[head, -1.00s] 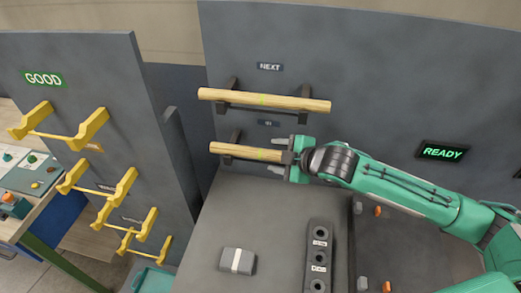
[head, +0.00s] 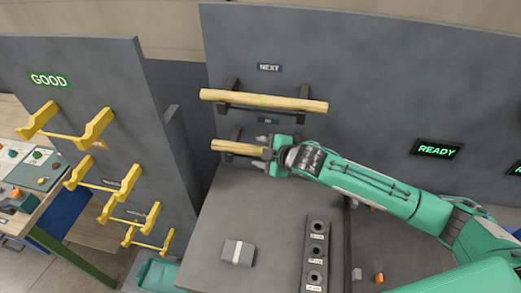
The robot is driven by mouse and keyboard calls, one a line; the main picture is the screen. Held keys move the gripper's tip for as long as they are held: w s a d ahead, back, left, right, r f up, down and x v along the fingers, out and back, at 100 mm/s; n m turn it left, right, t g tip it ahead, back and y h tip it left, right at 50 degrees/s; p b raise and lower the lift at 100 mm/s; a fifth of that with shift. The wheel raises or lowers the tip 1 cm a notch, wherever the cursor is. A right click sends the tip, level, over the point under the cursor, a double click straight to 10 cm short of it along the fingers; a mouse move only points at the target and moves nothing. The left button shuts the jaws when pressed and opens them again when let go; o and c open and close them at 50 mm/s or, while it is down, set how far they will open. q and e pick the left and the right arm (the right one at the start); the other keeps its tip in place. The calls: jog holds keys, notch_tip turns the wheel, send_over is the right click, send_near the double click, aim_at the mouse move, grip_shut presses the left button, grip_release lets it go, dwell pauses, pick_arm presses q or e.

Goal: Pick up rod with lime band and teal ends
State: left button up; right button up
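Two pale wooden rods lie level on dark wall brackets. The upper rod (head: 263,100), under the NEXT sign, has a faint lime mark near its middle; I cannot make out teal ends. The lower rod (head: 235,147) shows only its left part; my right gripper hides the rest, so its band and right end cannot be read now. My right gripper (head: 262,151) is at the lower rod, with its fingertips apart above and below the rod's line. I see no grip on it. My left gripper is not in view.
A grey panel with a GOOD sign (head: 49,80) and several yellow hooks (head: 95,130) stands at left. A grey block with a white stripe (head: 238,253) and a dark holed strip (head: 316,255) lie on the grey bench (head: 205,240). A READY display (head: 436,149) is at right.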

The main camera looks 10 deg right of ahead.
jog(key=c, duration=1.1)
jog(key=shift+r, duration=0.1)
